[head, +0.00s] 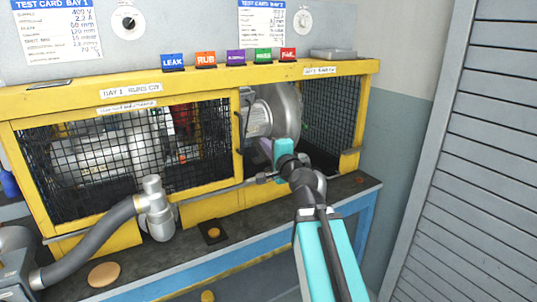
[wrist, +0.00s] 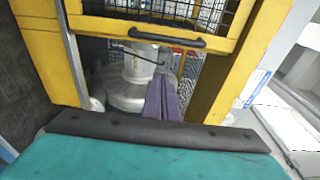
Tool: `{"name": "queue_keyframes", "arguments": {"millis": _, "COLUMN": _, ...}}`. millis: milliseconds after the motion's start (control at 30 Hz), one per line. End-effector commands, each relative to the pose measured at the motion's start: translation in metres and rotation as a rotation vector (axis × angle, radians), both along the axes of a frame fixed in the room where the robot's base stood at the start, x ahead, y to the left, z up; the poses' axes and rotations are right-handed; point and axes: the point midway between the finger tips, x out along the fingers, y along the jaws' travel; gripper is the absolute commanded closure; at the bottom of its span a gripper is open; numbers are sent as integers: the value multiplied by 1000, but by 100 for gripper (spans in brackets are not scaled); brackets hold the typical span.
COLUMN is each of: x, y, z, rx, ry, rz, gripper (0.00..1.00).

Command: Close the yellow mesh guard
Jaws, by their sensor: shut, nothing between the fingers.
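The yellow mesh guard (head: 237,158) is a yellow-framed panel with black mesh on the left of the bench enclosure in the head view. Its edge and dark handle (wrist: 165,38) show at the top of the wrist view. An open gap stands between this edge and the right part of the enclosure, and the silver blower (head: 277,112) shows through it. My gripper (wrist: 163,92) is shut and empty, its purple-grey fingers pointing into the gap, apart from the handle in the wrist picture. In the head view my teal wrist partly hides the gap, and contact cannot be told.
A grey hose (head: 92,243) with a silver fitting (head: 155,208) stands in front of the guard. A thin metal rod (head: 225,188) runs along the enclosure's lower front. Coloured tags (head: 205,58) line the top ledge. A grey slatted wall (head: 470,170) bounds the right.

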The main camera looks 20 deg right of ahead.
Motion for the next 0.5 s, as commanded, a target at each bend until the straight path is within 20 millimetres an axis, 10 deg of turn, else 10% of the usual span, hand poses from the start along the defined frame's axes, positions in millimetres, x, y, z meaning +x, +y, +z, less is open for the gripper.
{"name": "queue_keyframes", "arguments": {"millis": 500, "x": -10, "y": 0, "z": -2, "rx": -2, "ry": -3, "rz": 7, "gripper": 100}}
